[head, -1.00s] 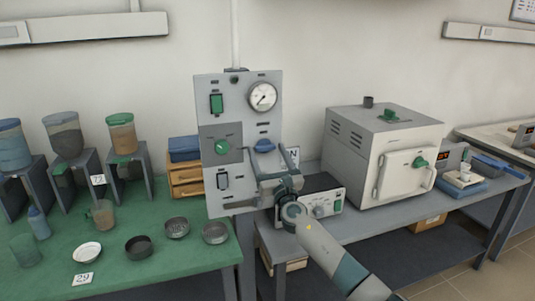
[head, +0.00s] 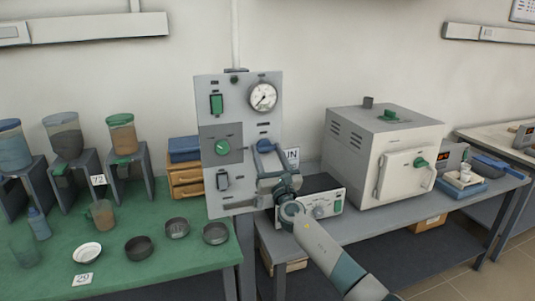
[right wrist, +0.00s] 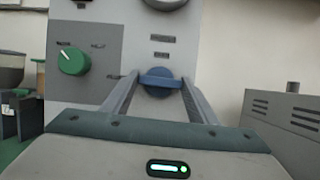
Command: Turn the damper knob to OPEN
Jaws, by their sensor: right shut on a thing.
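A grey upright panel (head: 238,110) carries a blue knob (head: 264,146) on its right half and a green knob (head: 222,146) on its left. The labels are too small to read, so I cannot tell which is marked as the damper. My right gripper (head: 267,152) is at the blue knob. In the right wrist view its two fingers (right wrist: 158,84) are shut on the blue knob (right wrist: 158,72), one at each end of its bar, which lies about level there. The green knob (right wrist: 74,61) stands apart to the left. My left gripper is not in view.
Above the knobs are a round gauge (head: 263,96) and a green switch (head: 216,104). A small grey control box (head: 322,208) stands close right of my wrist, with a white furnace (head: 390,160) beyond. The green table (head: 150,272) at left holds dishes and hoppers.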

